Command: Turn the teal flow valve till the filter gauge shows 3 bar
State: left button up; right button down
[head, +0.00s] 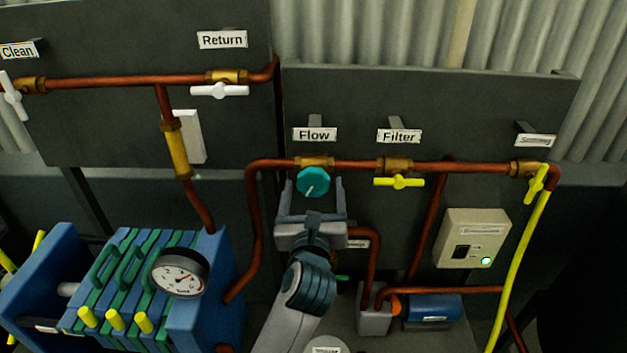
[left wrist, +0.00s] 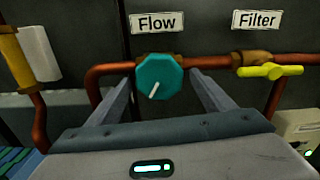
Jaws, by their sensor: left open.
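The teal flow valve (head: 313,182) is a round knob with a white pointer line, on the copper pipe under the "Flow" label. The line points to the lower left. The valve also shows in the left wrist view (left wrist: 159,77). My left gripper (head: 313,186) is open, with one finger on each side of the valve; I cannot tell whether they touch it. It also shows in the left wrist view (left wrist: 158,88). The filter gauge (head: 180,273) is a white round dial on the blue filter press at the lower left. Its needle points to the upper right; its numbers are too small to read.
The yellow Filter valve handle (head: 399,182) is right of the flow valve. A beige switch box (head: 472,238) with a lit green light is further right. A copper pipe (head: 253,215) runs down left of my gripper. White-handled valves sit on the upper left panel.

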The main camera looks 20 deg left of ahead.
pick_arm(q)
jog(key=shift+w+a, duration=0.2)
jog(key=shift+w, duration=0.45)
jog(key=c, duration=1)
jog(key=p, duration=0.1)
jog(key=m+p, duration=0.1)
jog(key=shift+r+m+p, duration=0.25)
jog(key=shift+m+p, duration=0.05)
jog(key=shift+c, duration=0.2)
jog(key=shift+m+p, duration=0.3)
jog(key=shift+a+f+m, duration=0.1)
jog(key=shift+f+m, duration=0.1)
jog(key=shift+m, duration=0.2)
